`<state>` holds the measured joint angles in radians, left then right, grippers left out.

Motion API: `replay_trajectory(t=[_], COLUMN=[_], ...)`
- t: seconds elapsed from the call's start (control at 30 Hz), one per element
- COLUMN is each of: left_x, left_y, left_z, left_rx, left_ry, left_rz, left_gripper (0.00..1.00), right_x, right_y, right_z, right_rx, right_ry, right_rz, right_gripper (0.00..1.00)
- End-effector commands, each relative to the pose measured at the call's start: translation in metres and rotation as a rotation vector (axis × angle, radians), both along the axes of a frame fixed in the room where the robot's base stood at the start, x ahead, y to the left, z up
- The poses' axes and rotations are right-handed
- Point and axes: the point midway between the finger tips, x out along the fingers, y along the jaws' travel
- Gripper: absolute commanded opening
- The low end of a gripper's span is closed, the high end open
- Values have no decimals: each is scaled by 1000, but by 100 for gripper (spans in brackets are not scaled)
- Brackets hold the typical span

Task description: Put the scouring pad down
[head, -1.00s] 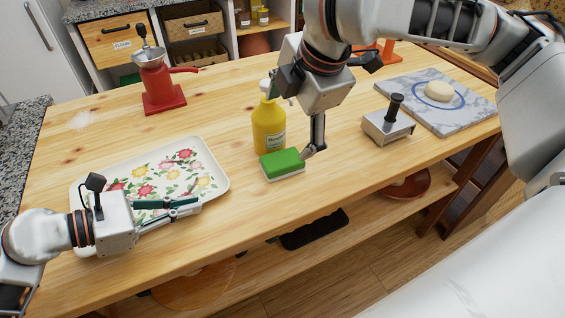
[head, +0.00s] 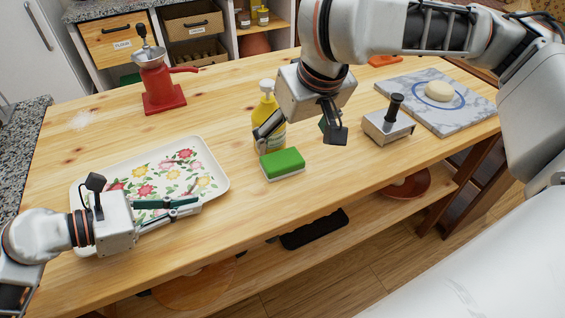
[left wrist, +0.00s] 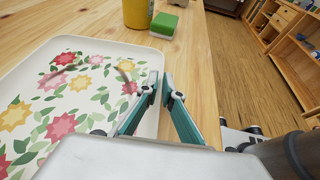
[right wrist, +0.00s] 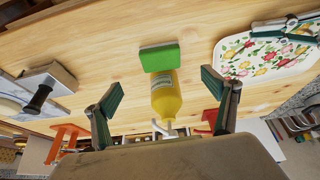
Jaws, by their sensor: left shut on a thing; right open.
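The scouring pad (head: 283,164), green on top and white below, lies flat on the table just in front of a yellow bottle (head: 271,137). It also shows in the left wrist view (left wrist: 164,25) and the right wrist view (right wrist: 160,57). My right gripper (head: 300,133) is open and empty above and behind the pad; one finger partly hides the bottle. In the right wrist view the bottle (right wrist: 166,98) appears between its spread fingers, apart from both. My left gripper (head: 192,207) is shut at the near rim of the flowered tray (head: 216,166), its fingertips close together.
A metal press with a black knob (head: 388,124) and a marble board (head: 462,97) with dough stand to the right. A red grinder (head: 163,88) stands at the back left. Bare table lies between tray and pad, and in front of the pad.

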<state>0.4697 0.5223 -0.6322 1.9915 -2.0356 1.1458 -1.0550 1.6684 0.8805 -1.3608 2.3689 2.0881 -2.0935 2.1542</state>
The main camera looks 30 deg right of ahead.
Motion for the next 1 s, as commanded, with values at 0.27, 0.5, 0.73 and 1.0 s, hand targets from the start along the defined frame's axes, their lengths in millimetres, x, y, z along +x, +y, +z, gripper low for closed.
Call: replay_trajectory(t=[0.27, 0.5, 0.73, 1.0], left_x=[-4, -4, -4, -4], left_y=[2, 2, 2, 2], left_z=[-18, -18, -17, -17], left_rx=[23, 23, 23, 23], left_ry=[29, 29, 29, 29], left_rz=[-1, -1, -1, -1], left_gripper=[0, 0, 0, 0], right_x=[5, 17, 24, 32], right_y=[0, -1, -1, 0], right_z=[-22, -52, -67, -84], right_rx=[17, 16, 16, 16], right_ry=[10, 10, 7, 9], right_rz=[-48, -46, -44, -46], right_gripper=[85, 85, 85, 85])
